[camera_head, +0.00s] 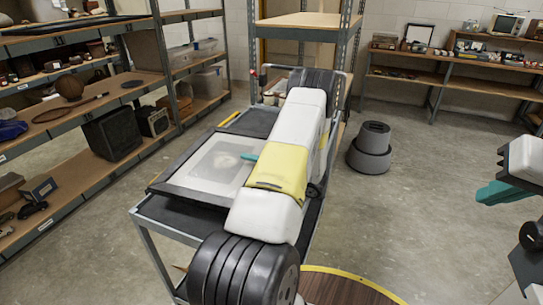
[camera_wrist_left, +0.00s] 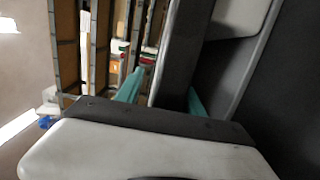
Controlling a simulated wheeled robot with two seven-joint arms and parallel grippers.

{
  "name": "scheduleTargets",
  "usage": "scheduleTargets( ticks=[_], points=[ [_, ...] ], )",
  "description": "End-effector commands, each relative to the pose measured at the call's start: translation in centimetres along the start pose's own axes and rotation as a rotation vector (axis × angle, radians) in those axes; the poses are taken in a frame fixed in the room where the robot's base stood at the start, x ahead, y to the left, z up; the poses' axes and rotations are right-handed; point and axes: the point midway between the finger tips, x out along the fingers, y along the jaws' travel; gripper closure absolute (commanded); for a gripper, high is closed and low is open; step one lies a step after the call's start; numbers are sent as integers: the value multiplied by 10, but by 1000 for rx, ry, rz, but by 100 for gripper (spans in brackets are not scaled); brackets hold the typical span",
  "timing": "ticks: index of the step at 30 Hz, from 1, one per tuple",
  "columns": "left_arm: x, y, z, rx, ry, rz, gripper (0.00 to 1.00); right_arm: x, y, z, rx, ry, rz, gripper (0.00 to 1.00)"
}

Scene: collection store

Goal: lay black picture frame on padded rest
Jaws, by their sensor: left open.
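The black picture frame (camera_head: 208,166), with a pale picture in it, lies flat on or just above the cart. I cannot tell whether it touches. The dark surface on the cart top (camera_head: 255,122) looks like the padded rest; it shows beyond the frame and in front of it. My left gripper (camera_head: 250,157) is at the frame's right side, mostly hidden by my arm. In the left wrist view its teal fingers (camera_wrist_left: 163,95) are open, with the dark frame bar (camera_wrist_left: 178,60) between them. My right gripper (camera_head: 502,192) is at the right edge, away from the cart.
Loaded shelves (camera_head: 85,115) stand at the left. A grey stepped round stool (camera_head: 370,150) stands right of the cart. A round wooden top with a yellow rim (camera_head: 345,290) is at the bottom. Shelves line the back wall (camera_head: 450,78). The floor between is clear.

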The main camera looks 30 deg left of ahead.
Motion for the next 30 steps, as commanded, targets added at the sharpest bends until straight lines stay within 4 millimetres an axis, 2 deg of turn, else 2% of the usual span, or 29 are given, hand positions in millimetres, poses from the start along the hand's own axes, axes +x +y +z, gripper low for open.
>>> scheduleTargets(
  ticks=[5, 15, 18, 23, 26, 30],
  points=[
    [-27, 0, 1, 0, -5, -1, 55, 0, 0, 0, 0, 0, 0, 100],
    [-97, 0, 1, 0, -3, 0, 55, 0, 0, 0, 0, 0, 0, 100],
    [-110, 0, 1, -1, -3, 0, 55, 0, 0, 0, 0, 0, 0, 100],
    [-119, 2, 4, -2, -10, -13, 55, 0, 0, 0, 0, 0, 0, 100],
    [-118, 9, 18, -3, -53, -66, 55, 0, 0, 0, 0, 0, 0, 100],
    [-121, 33, 61, 10, -216, -219, 55, 0, 0, 0, 0, 0, 0, 100]
  ],
)
